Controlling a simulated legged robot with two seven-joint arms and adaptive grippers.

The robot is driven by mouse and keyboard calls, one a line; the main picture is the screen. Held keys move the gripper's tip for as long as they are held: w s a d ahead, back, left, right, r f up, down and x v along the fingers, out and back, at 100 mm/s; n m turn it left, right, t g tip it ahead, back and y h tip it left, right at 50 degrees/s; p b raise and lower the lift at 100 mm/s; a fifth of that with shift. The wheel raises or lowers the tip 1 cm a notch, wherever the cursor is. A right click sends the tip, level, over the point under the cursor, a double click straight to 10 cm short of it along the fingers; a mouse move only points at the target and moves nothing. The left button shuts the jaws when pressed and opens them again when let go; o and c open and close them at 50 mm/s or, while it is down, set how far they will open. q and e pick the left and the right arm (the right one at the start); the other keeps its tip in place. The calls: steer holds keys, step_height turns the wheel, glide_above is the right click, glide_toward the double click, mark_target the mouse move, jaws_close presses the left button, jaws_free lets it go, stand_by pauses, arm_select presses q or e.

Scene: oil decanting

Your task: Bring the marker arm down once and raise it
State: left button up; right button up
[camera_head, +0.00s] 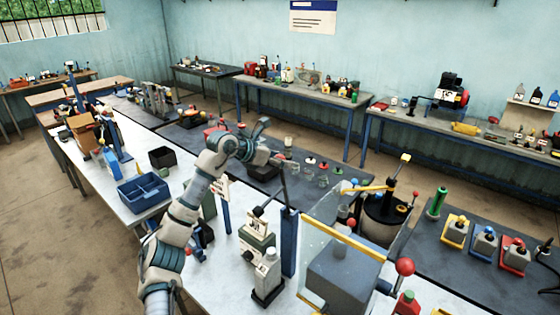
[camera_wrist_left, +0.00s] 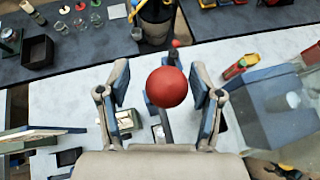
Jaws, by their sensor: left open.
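My left gripper (camera_head: 265,143) is open above the worktable, its fingers apart. In the left wrist view, a red ball knob (camera_wrist_left: 167,87) shows between the two open fingers of that gripper (camera_wrist_left: 160,76), with a gap on each side. A dark rod runs down below the knob; I take this to be the marker arm. In the head view a dark rod (camera_head: 283,186) slopes down from under the gripper, and its knob is hidden there. A grey-green device (camera_head: 257,237) with a black top stands close by. My right gripper is not in view.
A clear guard box with a yellow frame (camera_head: 352,240) and a red knob (camera_head: 405,266) stands to the right. Blue posts (camera_head: 289,242) rise beside the device. A blue tray (camera_head: 143,193) and black bin (camera_head: 162,158) are left. Small glass jars (camera_head: 309,170) stand behind.

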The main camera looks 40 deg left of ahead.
arm_select(q)
steer(key=v, duration=1.1)
steer(key=shift+a, duration=0.25)
steer(key=shift+s, duration=0.15)
